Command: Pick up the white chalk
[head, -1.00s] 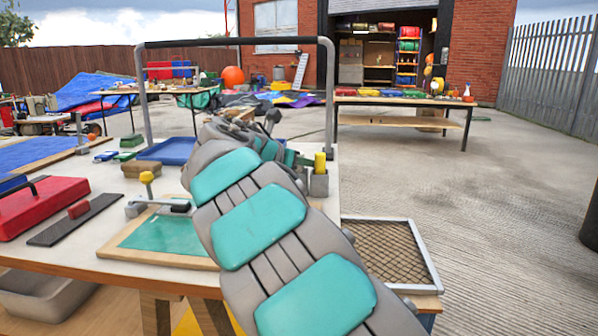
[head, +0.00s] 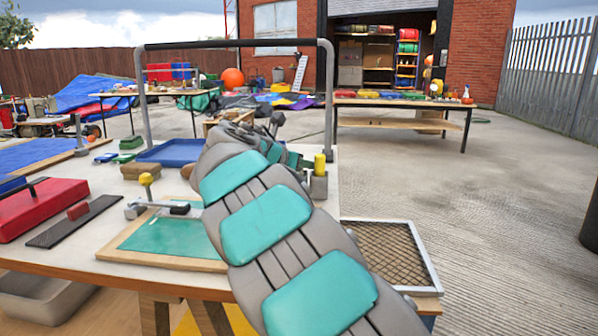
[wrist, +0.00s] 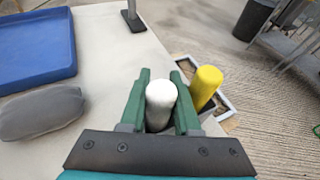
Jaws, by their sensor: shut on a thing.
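The white chalk (wrist: 160,100) is a thick round stick standing between the green fingers of my gripper (wrist: 159,88) in the wrist view. My gripper is shut on it, with the top of the chalk showing between the fingers. I cannot tell whether its lower end is clear of the grey holder (head: 318,187). A yellow chalk (wrist: 206,86) stands just right of the right finger. It also shows upright in the holder in the head view (head: 320,163). The white chalk is hidden in the head view by my arm.
The holder is near the right edge of the white worktable (head: 85,262). A blue tray (wrist: 36,48) and a grey rounded pad (wrist: 42,114) lie left of my gripper. A metal rail (head: 330,100) rises behind. A mesh panel (head: 385,250) lies at the front right.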

